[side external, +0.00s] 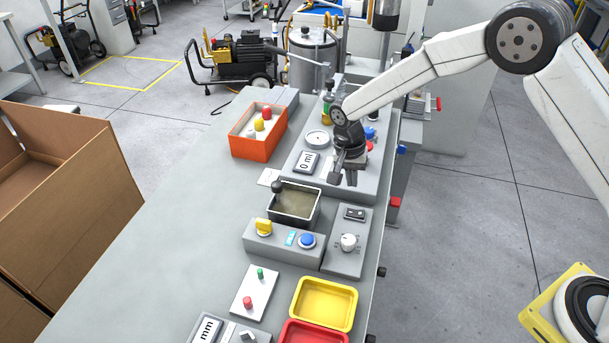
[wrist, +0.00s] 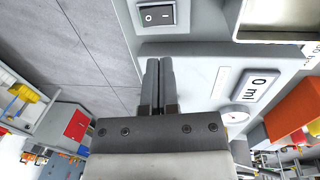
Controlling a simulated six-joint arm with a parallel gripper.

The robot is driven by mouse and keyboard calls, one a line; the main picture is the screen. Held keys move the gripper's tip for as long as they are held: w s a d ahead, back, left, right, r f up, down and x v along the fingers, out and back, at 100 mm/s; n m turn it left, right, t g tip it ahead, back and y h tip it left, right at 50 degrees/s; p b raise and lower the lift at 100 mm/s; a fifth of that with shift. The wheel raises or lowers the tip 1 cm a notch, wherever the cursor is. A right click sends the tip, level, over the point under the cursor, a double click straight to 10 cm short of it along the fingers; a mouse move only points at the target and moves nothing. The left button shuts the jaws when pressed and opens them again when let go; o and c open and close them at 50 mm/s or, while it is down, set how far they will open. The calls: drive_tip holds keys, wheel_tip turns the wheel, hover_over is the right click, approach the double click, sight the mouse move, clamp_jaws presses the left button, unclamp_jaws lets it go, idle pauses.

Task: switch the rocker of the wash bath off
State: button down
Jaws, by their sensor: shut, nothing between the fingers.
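The wash bath (side external: 293,203) is a grey open tank of murky liquid at the centre of the side view; its rim corner (wrist: 243,35) shows at the top right of the wrist view. The black rocker (side external: 355,214) sits on a grey panel to its right. In the wrist view the rocker (wrist: 154,15) shows O and line marks at the top edge; I cannot tell which half is pressed. My gripper (side external: 350,182) points down above the neighbouring grey unit, short of the rocker and apart from it. Its fingers (wrist: 159,62) are together and empty.
A white dial (side external: 348,242) is on the rocker's panel. A yellow knob (side external: 264,227) and blue button (side external: 307,240) stand before the bath. A 0 ml display (side external: 306,162) lies left of my gripper. An orange bin (side external: 257,145) and yellow tray (side external: 324,303) are farther off.

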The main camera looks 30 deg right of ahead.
sight(360, 211)
drive_tip(key=shift+w+a+r, duration=0.15)
drive_tip(key=shift+r, duration=1.1)
drive_tip(key=shift+w+a+r, duration=0.15)
drive_tip(key=shift+r, duration=1.1)
drive_tip(key=shift+s+d+r, duration=0.15)
drive_tip(key=shift+s+d, duration=0.3)
drive_tip(key=shift+d, duration=0.1)
drive_tip(key=f, duration=0.4)
drive_tip(key=s+d+f, duration=0.1)
drive_tip(key=f, duration=0.9)
drive_tip(key=shift+s+d, duration=0.3)
drive_tip(key=shift+r, duration=0.1)
